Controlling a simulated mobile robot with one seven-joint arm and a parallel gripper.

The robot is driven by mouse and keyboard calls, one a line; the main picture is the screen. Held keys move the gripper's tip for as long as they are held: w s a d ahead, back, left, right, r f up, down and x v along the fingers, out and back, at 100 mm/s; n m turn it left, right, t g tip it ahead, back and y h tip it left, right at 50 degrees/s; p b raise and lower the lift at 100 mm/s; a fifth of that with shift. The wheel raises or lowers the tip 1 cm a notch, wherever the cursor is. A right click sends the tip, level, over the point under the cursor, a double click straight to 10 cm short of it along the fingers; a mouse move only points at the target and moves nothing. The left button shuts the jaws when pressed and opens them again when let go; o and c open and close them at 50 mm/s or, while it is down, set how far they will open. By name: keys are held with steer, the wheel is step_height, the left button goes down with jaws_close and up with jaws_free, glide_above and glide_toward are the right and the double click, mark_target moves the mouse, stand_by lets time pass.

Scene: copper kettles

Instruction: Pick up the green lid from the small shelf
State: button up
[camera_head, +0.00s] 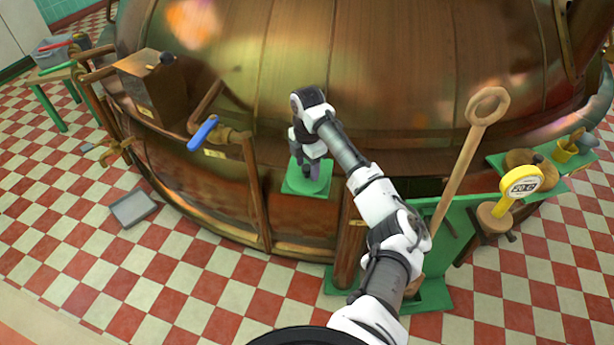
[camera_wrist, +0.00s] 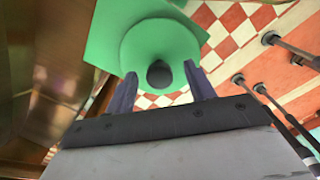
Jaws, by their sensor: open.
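The green lid (camera_wrist: 150,42) is a round disc with a dark round knob (camera_wrist: 158,75) in the wrist view. It lies on the small green shelf (camera_wrist: 101,38), which also shows at the kettle's side in the head view (camera_head: 292,188). My gripper (camera_head: 311,166) points down over that shelf. In the wrist view my open gripper (camera_wrist: 160,72) has one finger on each side of the knob, with gaps between. My gripper hides most of the lid in the head view. I cannot tell the exact height of the fingers relative to the knob.
The large copper kettle (camera_head: 400,70) stands right behind the shelf. A blue-handled valve (camera_head: 203,133) sits to the left. A wooden paddle (camera_head: 465,155), a yellow gauge (camera_head: 521,186) and a green side shelf (camera_head: 556,185) are to the right. The tiled floor is mostly clear.

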steer(key=shift+f, duration=0.85)
steer(key=shift+c, duration=0.4)
jaws_close()
steer(key=shift+r, duration=0.15)
